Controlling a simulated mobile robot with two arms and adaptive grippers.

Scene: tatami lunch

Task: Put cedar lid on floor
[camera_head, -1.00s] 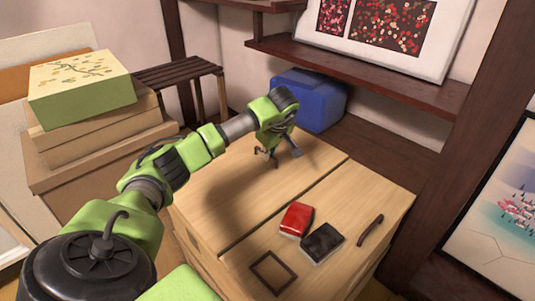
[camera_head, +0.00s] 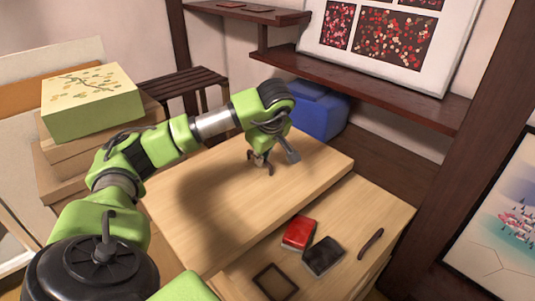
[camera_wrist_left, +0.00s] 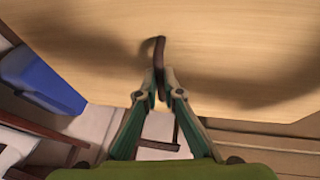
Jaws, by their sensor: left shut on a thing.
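The cedar lid (camera_head: 215,205) is a wide, flat, pale wood panel in the head view. It is raised above the rest of the wooden chest top (camera_head: 345,215), and its near edge overhangs it. My left gripper (camera_head: 261,164) is shut on the lid's dark curved handle, near the lid's far side. In the left wrist view the gripper (camera_wrist_left: 160,82) pinches the dark handle (camera_wrist_left: 160,55), with the lid (camera_wrist_left: 230,50) filling the upper part. My right gripper is not in view.
A red item (camera_head: 299,232), a black item (camera_head: 323,256), a dark square frame (camera_head: 258,280) and another dark handle (camera_head: 371,243) are on the lower top. A blue box (camera_head: 318,108) stands behind. A green box (camera_head: 92,112) tops stacked boxes at left. A dark shelf (camera_head: 380,85) runs behind.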

